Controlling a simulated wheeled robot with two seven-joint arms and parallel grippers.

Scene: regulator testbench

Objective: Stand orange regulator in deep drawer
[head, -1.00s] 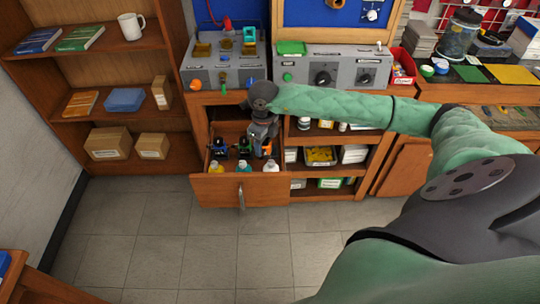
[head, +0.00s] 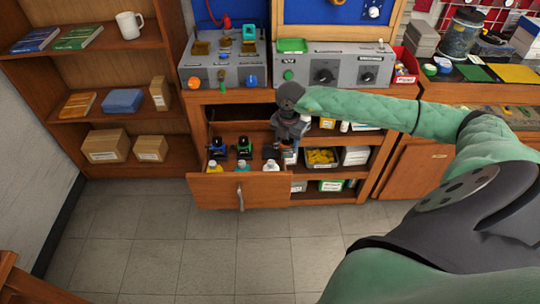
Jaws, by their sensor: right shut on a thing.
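The deep drawer (head: 215,191) is pulled open in the bench's lower left, with its handle at the front. Inside, a blue regulator (head: 217,147) and a green one (head: 244,148) stand at the left and middle, and several small bottles (head: 271,165) stand along the front. My right gripper (head: 288,141) points down over the drawer's right side and is shut on the orange regulator (head: 285,150), which is mostly hidden by the gripper and dark at this size. I cannot tell whether it touches the drawer floor. My left gripper is not in view.
An open shelf (head: 330,172) with bins and boxes adjoins the drawer's right side. Grey control boxes (head: 222,68) stand on the bench top above it. A wooden bookcase (head: 90,95) stands at the left. The tiled floor in front of the drawer is clear.

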